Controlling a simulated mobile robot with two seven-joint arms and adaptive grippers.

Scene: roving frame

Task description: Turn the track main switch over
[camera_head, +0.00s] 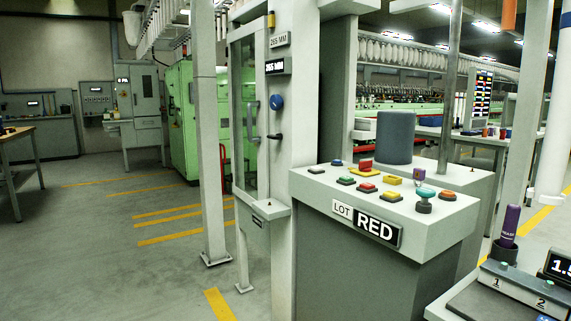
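No label reading "track main switch" can be read, so I cannot tell which control it is. A grey post (305,60) in the middle carries a blue round knob (277,102) and, below it, a small black lever (275,137) lying roughly level. Neither of my grippers is in view.
A glazed door (247,120) with a grey handle (254,118) stands left of the post. A slim grey column (207,130) stands before green cabinets (180,115). Grey floor with yellow stripes (185,237) is open at left. A numbered box (525,288) is at lower right.

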